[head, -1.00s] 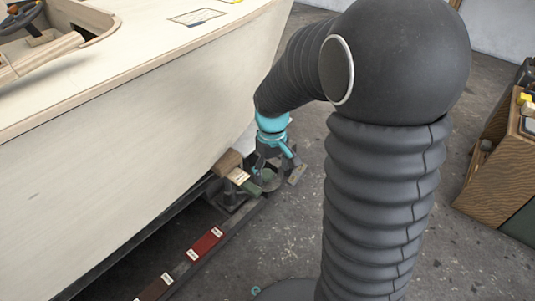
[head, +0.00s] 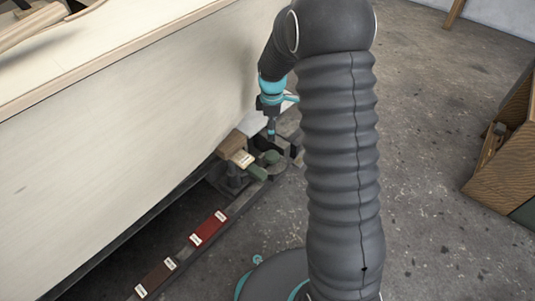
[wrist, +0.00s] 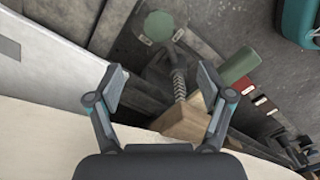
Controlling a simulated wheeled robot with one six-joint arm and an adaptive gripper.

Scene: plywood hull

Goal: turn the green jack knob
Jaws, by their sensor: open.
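Two green parts show beside the jack under the hull. One is a round green disc (head: 270,157), also at the top of the wrist view (wrist: 157,27). The other is a green faceted piece (head: 257,172), right of centre in the wrist view (wrist: 239,66). I cannot tell for certain which is the jack knob. The jack's threaded screw (wrist: 180,82) runs near a wooden block (head: 233,144). My gripper (wrist: 160,88) is open and empty, its fingers apart, with the wooden block's end near its right finger. In the head view my gripper (head: 271,132) hangs just behind the disc.
The pale plywood hull (head: 140,110) rises close on the left of my gripper. Red (head: 208,228) and brown (head: 155,279) labelled blocks lie along a rail below it. A wooden cabinet (head: 508,160) stands at right. Open concrete floor lies between.

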